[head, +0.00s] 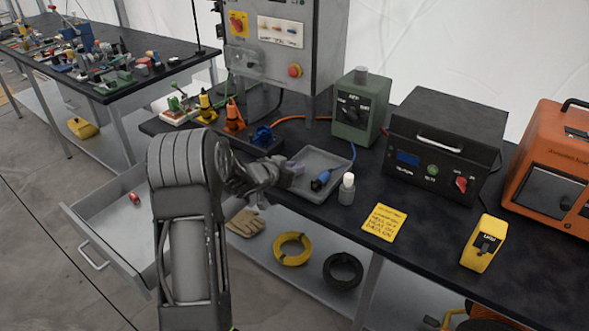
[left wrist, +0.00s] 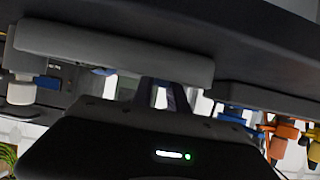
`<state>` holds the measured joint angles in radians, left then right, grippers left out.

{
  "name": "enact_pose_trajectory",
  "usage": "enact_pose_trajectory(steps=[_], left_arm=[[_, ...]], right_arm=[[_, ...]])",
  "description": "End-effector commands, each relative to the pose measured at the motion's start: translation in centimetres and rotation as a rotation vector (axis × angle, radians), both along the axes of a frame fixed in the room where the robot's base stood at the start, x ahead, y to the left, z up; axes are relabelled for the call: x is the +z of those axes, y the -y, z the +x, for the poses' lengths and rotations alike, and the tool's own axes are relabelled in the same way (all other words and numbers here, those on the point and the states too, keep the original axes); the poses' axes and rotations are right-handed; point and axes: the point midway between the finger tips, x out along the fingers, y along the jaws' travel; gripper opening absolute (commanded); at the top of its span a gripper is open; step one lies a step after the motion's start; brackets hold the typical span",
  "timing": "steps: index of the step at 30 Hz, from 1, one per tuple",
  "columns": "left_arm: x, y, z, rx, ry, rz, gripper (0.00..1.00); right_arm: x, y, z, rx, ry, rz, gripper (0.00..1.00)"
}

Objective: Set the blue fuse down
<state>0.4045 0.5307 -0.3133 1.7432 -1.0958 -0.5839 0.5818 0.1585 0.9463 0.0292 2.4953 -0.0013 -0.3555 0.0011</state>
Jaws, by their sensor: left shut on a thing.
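My left gripper (head: 288,174) reaches over the left edge of the grey tray (head: 330,160) on the black bench. It is shut on a small bluish-purple piece, the blue fuse (head: 297,168), most of which the fingers hide. In the left wrist view, the left gripper (left wrist: 165,97) shows between dark fingers a narrow purplish strip of the fuse (left wrist: 172,98), in front of the tray's grey wall (left wrist: 110,50). I cannot tell whether the fuse touches the tray. My right gripper is not in view.
A green box (head: 362,108) stands behind. Colored plugs (head: 234,118) line the back left. An open drawer (head: 110,225) below holds a red cylinder (head: 134,198).

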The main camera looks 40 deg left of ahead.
Motion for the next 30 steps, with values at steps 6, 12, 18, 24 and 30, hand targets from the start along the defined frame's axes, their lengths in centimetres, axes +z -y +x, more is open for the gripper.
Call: enact_pose_trajectory(steps=[6, 12, 18, 24, 30], left_arm=[[-0.1, 0.0, -0.1, 0.0, -0.003, -0.001, 0.27], [-0.1, 0.0, -0.1, 0.0, -0.003, -0.001, 0.28], [0.2, 0.0, -0.5, 0.001, -0.002, -0.001, 0.28], [1.4, 0.0, -2.9, 0.003, 0.0, -0.001, 0.28], [3.3, 0.0, -6.6, 0.004, 0.0, 0.0, 0.28]], right_arm=[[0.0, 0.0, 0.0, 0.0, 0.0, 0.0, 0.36], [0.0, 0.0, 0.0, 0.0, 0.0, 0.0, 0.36], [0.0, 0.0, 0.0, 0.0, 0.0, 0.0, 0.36], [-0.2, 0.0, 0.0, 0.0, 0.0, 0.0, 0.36], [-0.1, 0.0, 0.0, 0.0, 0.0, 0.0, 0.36]])
